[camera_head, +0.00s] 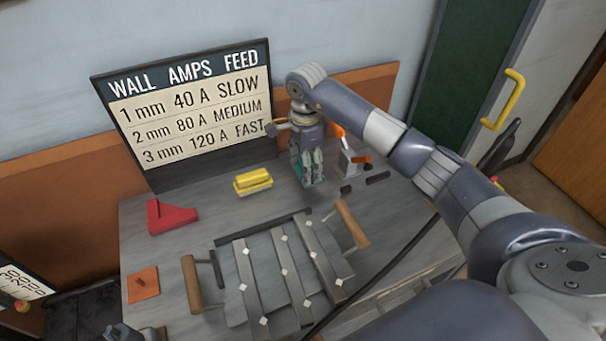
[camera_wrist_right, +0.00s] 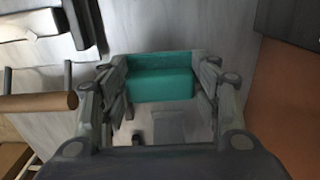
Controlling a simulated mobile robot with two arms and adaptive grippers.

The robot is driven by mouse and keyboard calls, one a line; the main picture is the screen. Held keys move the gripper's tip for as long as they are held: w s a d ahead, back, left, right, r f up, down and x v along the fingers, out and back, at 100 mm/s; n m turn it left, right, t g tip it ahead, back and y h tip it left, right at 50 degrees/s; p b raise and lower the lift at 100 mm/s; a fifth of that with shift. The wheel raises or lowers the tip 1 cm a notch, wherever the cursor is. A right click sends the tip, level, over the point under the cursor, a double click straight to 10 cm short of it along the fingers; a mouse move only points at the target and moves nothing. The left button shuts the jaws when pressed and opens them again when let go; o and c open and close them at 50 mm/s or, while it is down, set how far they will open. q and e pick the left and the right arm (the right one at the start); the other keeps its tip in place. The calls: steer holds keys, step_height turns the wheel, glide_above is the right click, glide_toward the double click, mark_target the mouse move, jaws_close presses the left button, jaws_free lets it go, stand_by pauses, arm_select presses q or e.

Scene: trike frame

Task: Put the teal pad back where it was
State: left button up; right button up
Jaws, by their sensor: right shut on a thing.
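The teal pad is a small block between the fingers of my right gripper (camera_head: 312,180). In the right wrist view the teal pad (camera_wrist_right: 160,82) spans the gap between the fingertips of the right gripper (camera_wrist_right: 160,88). The right gripper is shut on it and points down over the back right part of the grey table (camera_head: 215,209). In the head view the fingers hide most of the pad; I cannot tell whether it touches the tabletop. A small grey part at the bottom left edge may be my left arm; no left fingers show.
An orange-handled tool (camera_head: 346,152) stands close right of the right gripper. A yellow block (camera_head: 253,182), a red angled block (camera_head: 170,216) and an orange plate (camera_head: 143,284) lie to the left. A frame of metal bars (camera_head: 285,270) fills the front. A sign (camera_head: 190,105) stands behind.

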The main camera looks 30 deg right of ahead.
steer(key=shift+f, duration=0.3)
step_height(320, 180, down, 3)
steer(key=shift+w+a+f, duration=0.1)
steer(key=shift+a, duration=0.05)
steer(key=shift+f, duration=0.25)
steer(key=o, duration=0.5)
steer(key=shift+f, duration=0.15)
steer(key=o, duration=0.4)
arm_select(q)
steer(key=shift+w+a+r, duration=0.1)
steer(key=shift+w+a, duration=0.5)
steer(key=shift+w, duration=0.25)
steer(key=shift+d, duration=0.1)
